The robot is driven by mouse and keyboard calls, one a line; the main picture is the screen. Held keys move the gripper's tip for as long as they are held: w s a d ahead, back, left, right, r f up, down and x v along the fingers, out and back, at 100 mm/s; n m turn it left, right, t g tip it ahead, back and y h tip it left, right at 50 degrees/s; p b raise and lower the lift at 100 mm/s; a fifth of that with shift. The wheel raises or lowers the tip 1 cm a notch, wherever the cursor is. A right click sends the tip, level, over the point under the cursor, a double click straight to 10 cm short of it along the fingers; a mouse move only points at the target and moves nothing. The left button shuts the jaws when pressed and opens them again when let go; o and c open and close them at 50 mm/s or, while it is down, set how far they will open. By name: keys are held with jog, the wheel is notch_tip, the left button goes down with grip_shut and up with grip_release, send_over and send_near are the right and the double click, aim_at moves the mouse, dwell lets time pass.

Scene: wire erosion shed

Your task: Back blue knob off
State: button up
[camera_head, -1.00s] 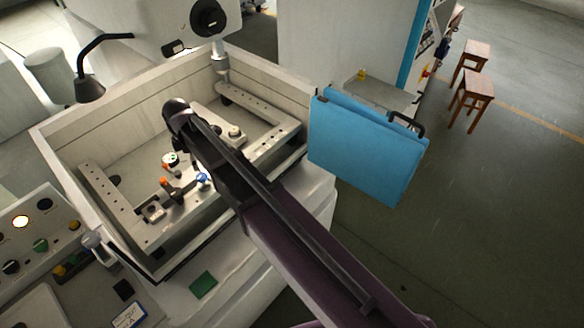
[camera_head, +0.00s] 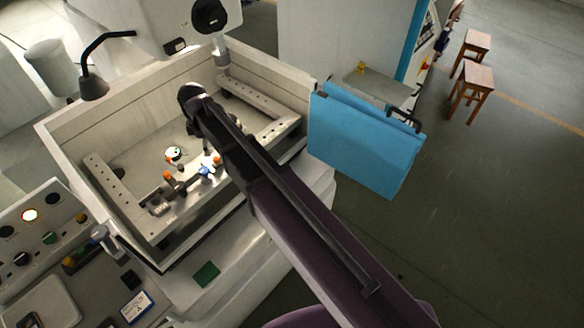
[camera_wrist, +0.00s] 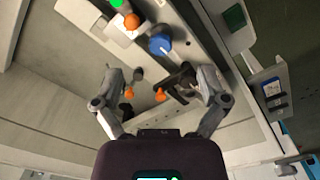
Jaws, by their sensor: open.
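The blue knob (camera_head: 206,170) sits on the near metal rail inside the machine's tank, with orange knobs (camera_head: 168,175) close by. In the wrist view the blue knob (camera_wrist: 160,43) is above centre, beyond my fingertips and apart from them. My gripper (camera_wrist: 160,82) is open, its two grey fingers spread wide. Two small orange knobs (camera_wrist: 129,93) and a dark clamp piece show between or near the fingers, and I cannot tell whether the right finger touches the clamp. In the head view my arm hides most of the gripper.
The tank's pale walls (camera_head: 82,122) rise around the rails. A lamp on a black bent arm (camera_head: 93,86) stands at the back left. A control panel (camera_head: 40,228) is at the left. A blue door (camera_head: 362,143) hangs open at the right. The tank floor is partly clear.

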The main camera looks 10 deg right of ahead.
jog(key=s+d+f+m+b, duration=0.1)
jog(key=d+m, duration=0.3)
jog(key=d, duration=0.4)
jog(key=s+d+f+m+b, duration=0.2)
jog(key=d+f+m+b, duration=0.2)
jog(key=d, duration=0.5)
jog(key=s+d+f+m+b, duration=0.2)
jog(key=d+f+m+b, duration=0.1)
jog(key=d+m, duration=0.3)
jog(key=shift+s+d+f, duration=0.2)
jog(key=shift+s+d, duration=0.05)
jog(key=shift+d, duration=1.1)
jog(key=s+d+f+m+b, duration=0.4)
jog(key=s+d, duration=0.2)
jog(key=d, duration=0.3)
jog(key=shift+d+f+m, duration=0.15)
jog(key=shift+f+m, duration=0.05)
jog(key=shift+m, duration=0.2)
